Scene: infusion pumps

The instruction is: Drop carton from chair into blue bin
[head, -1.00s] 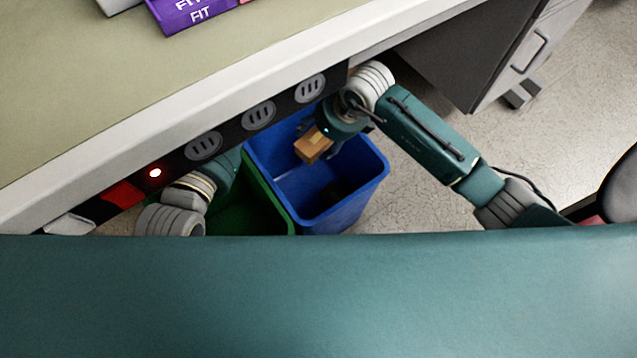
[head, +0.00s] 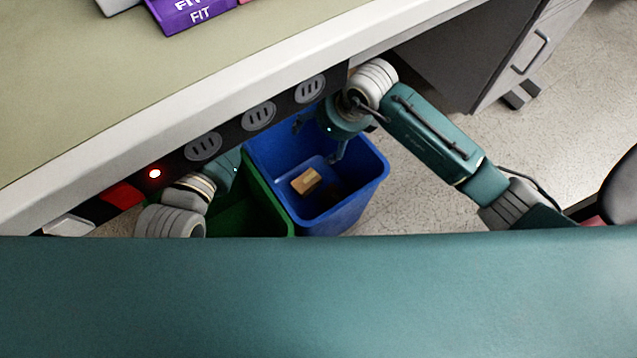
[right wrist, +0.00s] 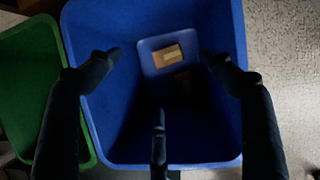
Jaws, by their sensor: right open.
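The brown carton (head: 306,181) is inside the blue bin (head: 345,213), apart from my gripper. In the right wrist view the carton (right wrist: 168,56) appears deep in the blue bin (right wrist: 205,150), near the bottom. My right gripper (head: 318,142) is open and empty above the bin. Its spread fingers (right wrist: 160,75) show over the bin's opening in the right wrist view. My left arm reaches under the desk edge at the left, and its gripper's fingers are hidden.
A green bin (head: 262,205) stands against the left side of the blue bin. The desk (head: 150,100) overhangs the bins, with a dark drawer cabinet (head: 470,60) at the right. A dark item (right wrist: 183,82) lies beside the carton. A chair part (head: 622,185) is at the right edge.

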